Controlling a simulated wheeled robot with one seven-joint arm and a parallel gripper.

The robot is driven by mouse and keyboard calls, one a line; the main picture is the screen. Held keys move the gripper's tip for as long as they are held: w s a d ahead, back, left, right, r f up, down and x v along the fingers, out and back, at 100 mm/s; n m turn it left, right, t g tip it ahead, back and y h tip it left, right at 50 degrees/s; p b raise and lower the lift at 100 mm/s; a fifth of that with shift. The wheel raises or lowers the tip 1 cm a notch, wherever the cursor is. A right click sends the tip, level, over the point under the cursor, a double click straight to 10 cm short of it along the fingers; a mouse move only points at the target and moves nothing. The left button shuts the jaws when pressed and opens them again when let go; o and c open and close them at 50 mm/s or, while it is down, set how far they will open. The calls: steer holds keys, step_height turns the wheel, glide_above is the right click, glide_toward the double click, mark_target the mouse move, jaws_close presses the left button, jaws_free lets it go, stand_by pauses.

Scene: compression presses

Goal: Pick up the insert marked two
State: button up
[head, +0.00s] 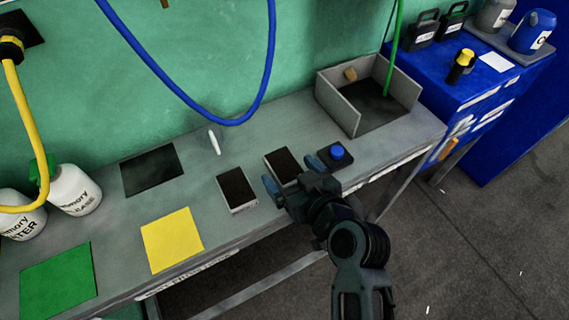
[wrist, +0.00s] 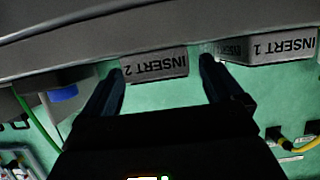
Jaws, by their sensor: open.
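The insert marked two (head: 281,163) is a dark-topped block with grey sides on the grey bench, partly hidden behind my gripper. In the wrist view its "INSERT 2" label (wrist: 155,65) shows upside down, between the fingertips. My gripper (head: 291,174) is open, with blue-tipped fingers, at the near side of this insert; it also shows in the wrist view (wrist: 161,68). One finger lies towards each side of the insert; I cannot tell whether they touch it. A similar insert marked one (head: 237,190) stands to its left, and right of it in the wrist view (wrist: 270,48).
A blue button (head: 337,152) is just right of the gripper. A grey open-topped box (head: 340,107) stands behind it. Yellow (head: 172,240), green (head: 58,283) and black (head: 152,170) mats lie to the left, with white bottles (head: 73,191). A blue hose (head: 190,95) hangs behind.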

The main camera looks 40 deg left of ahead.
steer(key=shift+x, duration=0.9)
steer(key=shift+w, duration=0.1)
steer(key=c, duration=1.3)
